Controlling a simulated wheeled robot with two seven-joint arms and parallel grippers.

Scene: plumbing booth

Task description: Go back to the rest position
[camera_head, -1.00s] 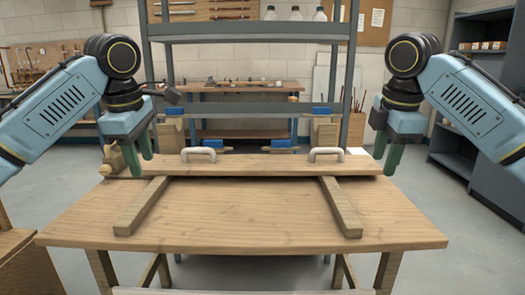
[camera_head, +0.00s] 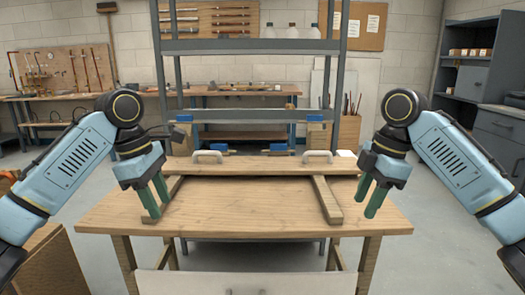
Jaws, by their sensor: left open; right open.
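My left gripper (camera_head: 155,196) is open and empty, its green fingers pointing down above the left side of the wooden table (camera_head: 245,212). My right gripper (camera_head: 370,200) is open and empty, its fingers pointing down above the right side of the table. A wooden board (camera_head: 258,167) with two pale handles (camera_head: 207,157) (camera_head: 317,157) lies along the back of the table, between and beyond my grippers. Neither gripper appears to touch it.
Two wooden bars (camera_head: 326,198) lie on the table, running toward the front; my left gripper partly covers the left one. A grey metal frame (camera_head: 250,48) stands behind the table. Grey shelves (camera_head: 470,85) stand at the right. The middle of the tabletop is clear.

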